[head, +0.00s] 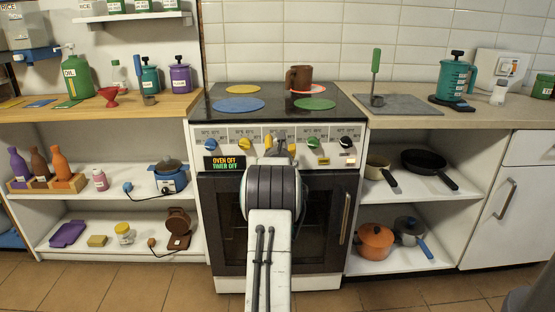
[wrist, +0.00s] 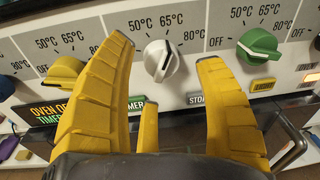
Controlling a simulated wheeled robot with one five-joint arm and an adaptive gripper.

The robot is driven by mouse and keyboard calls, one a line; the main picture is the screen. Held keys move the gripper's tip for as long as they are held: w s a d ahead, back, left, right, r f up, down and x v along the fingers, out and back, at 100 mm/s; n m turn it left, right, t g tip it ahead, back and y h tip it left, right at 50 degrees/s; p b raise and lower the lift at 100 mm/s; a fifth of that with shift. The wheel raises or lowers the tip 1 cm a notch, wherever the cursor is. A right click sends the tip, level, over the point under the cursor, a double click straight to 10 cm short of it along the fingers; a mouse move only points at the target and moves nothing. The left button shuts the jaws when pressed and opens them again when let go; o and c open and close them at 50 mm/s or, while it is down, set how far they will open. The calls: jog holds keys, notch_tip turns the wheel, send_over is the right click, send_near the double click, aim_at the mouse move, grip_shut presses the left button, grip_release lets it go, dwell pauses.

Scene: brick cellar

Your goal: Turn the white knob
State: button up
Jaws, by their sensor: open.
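The white knob (wrist: 160,61) is on the stove's front panel, between a yellow knob (wrist: 64,78) and a green knob (wrist: 259,47) in the wrist view. Its pointer side is tilted, and temperature marks surround it. My gripper (wrist: 164,52) is open in front of the panel, with one yellow finger to the left of the white knob, one to the right and a shorter one below. I cannot tell whether any finger touches it. In the head view my gripper (head: 280,144) and arm hide the white knob.
The stove top (head: 272,112) carries a brown mug (head: 299,78) and coloured discs. A blue knob (head: 211,144) and a black knob (head: 346,143) sit at the panel's ends. The oven handle (head: 346,217) stands out at the right. Shelves with bottles and pans flank the stove.

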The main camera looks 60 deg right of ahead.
jog(key=v, duration=0.8)
jog(key=shift+a, duration=0.1)
dwell(0.7)
